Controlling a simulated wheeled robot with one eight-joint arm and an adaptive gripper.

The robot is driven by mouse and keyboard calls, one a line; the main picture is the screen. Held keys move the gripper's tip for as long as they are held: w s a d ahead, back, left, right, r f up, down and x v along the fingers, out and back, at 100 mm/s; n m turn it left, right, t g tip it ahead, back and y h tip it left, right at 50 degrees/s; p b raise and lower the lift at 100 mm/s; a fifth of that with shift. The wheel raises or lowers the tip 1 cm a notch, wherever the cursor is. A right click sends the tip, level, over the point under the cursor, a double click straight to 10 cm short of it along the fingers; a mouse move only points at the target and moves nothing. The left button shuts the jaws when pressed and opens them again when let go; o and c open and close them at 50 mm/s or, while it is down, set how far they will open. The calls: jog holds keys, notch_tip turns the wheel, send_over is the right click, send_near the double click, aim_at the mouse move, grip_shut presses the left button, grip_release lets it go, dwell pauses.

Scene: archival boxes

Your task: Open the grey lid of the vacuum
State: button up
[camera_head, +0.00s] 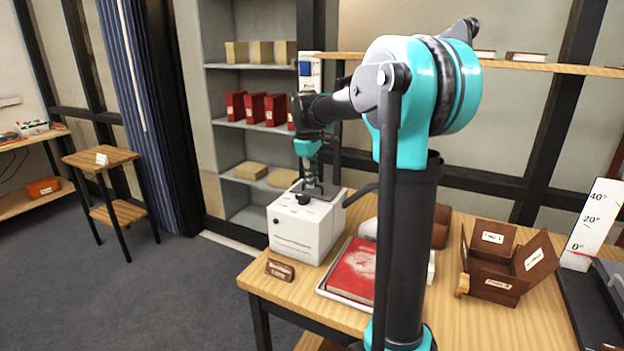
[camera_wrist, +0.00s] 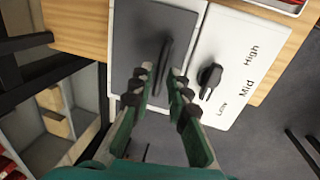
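The vacuum (camera_head: 300,232) is a white box at the left end of the wooden table, and it also shows in the wrist view (camera_wrist: 225,55). Its grey lid (camera_wrist: 135,40) lies flat and closed on the top, with a raised dark bar handle (camera_wrist: 165,58). Beside the lid is a black knob (camera_wrist: 210,76) marked Low, Mid and High. My gripper (camera_wrist: 162,72) is open over the lid, its fingertips on either side of the handle's near end. I cannot tell whether they touch it. In the head view my gripper (camera_head: 311,180) points down above the vacuum.
A red book (camera_head: 352,272) lies in a white tray right of the vacuum. A small brown label block (camera_head: 280,270) stands in front. An open brown box (camera_head: 500,268) is farther right. Grey shelves (camera_head: 240,140) with red and tan boxes stand behind.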

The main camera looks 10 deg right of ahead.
grip_shut()
jog(key=shift+w+r, duration=0.1)
